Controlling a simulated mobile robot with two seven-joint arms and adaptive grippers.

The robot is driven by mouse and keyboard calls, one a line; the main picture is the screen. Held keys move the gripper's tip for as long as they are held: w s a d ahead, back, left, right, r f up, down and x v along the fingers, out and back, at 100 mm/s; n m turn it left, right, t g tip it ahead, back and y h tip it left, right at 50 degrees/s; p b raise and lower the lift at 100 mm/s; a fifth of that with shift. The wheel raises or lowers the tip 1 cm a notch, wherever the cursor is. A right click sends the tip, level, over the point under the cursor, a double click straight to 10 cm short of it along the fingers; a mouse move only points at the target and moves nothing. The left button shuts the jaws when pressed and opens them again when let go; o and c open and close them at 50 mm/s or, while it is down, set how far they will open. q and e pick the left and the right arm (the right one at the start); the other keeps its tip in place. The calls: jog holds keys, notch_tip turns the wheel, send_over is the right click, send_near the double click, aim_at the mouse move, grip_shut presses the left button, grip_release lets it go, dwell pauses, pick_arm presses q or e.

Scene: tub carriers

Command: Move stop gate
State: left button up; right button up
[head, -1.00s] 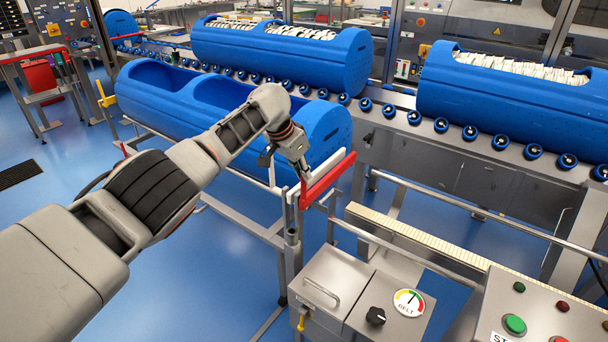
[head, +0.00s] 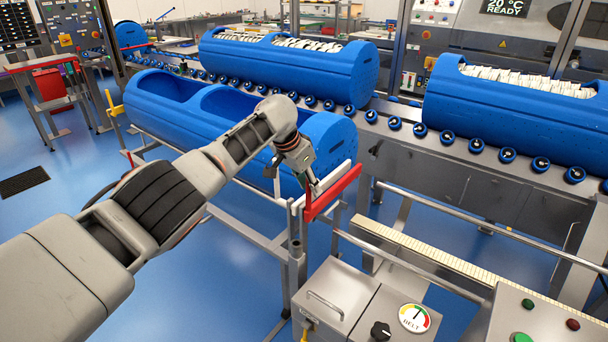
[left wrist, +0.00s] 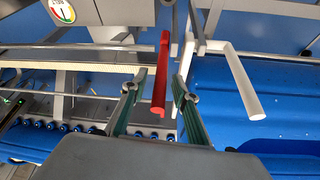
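The stop gate shows as a red bar (head: 334,190) at the near end of the blue tub's stand in the head view. In the left wrist view the red bar (left wrist: 161,75) lies lengthwise between my fingers. My left gripper (head: 314,188) is right at the red bar in the head view. Its green fingers (left wrist: 156,103) stand apart on either side of the bar in the wrist view, with a gap visible on both sides. Whether a finger touches the bar elsewhere cannot be told. My right gripper is not in view.
An empty blue tub (head: 210,122) with two openings rests on the stand behind my arm. Filled blue tubs (head: 285,75) stand on the roller conveyor (head: 395,123) beyond. A white arm (left wrist: 238,80) runs beside the red bar. A control box (head: 345,295) stands near right.

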pick_arm(q)
jog(key=v, duration=1.2)
jog(key=shift+f, duration=0.15)
